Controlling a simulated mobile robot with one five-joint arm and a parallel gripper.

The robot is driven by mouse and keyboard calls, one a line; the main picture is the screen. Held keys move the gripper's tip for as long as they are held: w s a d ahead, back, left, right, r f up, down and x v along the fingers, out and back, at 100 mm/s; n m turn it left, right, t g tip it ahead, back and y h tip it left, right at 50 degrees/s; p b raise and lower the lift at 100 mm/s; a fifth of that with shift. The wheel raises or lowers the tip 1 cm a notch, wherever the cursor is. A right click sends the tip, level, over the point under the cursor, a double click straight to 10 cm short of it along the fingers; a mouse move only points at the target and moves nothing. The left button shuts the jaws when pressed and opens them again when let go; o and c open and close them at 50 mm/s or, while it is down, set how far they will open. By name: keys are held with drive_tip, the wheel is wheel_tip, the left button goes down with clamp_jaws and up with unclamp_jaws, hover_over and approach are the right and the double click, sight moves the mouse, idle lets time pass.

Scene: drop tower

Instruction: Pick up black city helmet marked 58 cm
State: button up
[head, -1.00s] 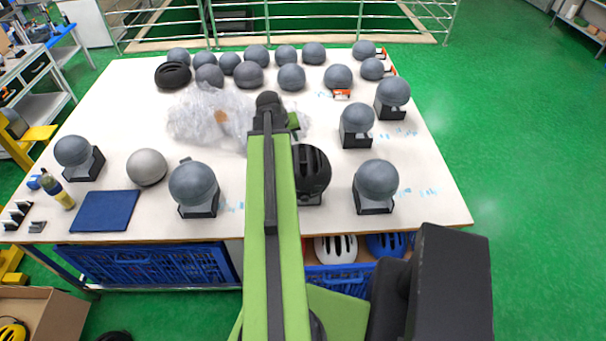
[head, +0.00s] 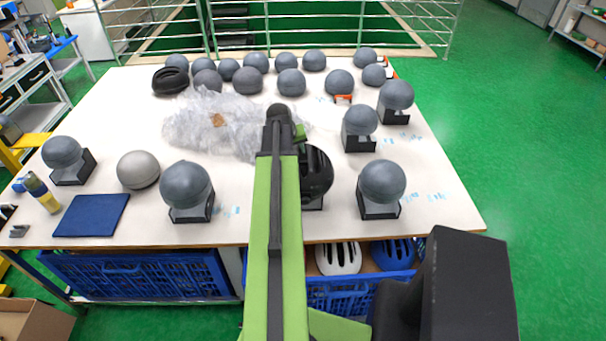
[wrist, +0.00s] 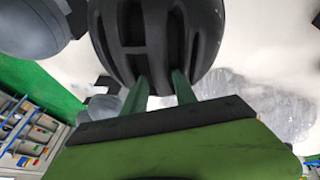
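The black helmet (head: 317,172) with long vents sits on a stand near the table's front middle, partly hidden behind my arm. It fills the top of the wrist view (wrist: 155,38). No size marking is readable. My gripper (wrist: 160,82) has its two green fingers apart, with their tips at the helmet's lower edge in the wrist view. I cannot tell whether the tips touch the shell. In the head view my gripper (head: 282,118) is up beside the helmet, to its left and above.
Grey head forms on black stands (head: 381,187) (head: 187,188) flank the helmet. Crumpled clear plastic (head: 215,125) lies behind it. Another black helmet (head: 171,80) is at the back left. Blue crates (head: 135,277) sit under the white table (head: 105,120). Green floor is free on the right.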

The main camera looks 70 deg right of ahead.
clamp_jaws()
idle(1.4)
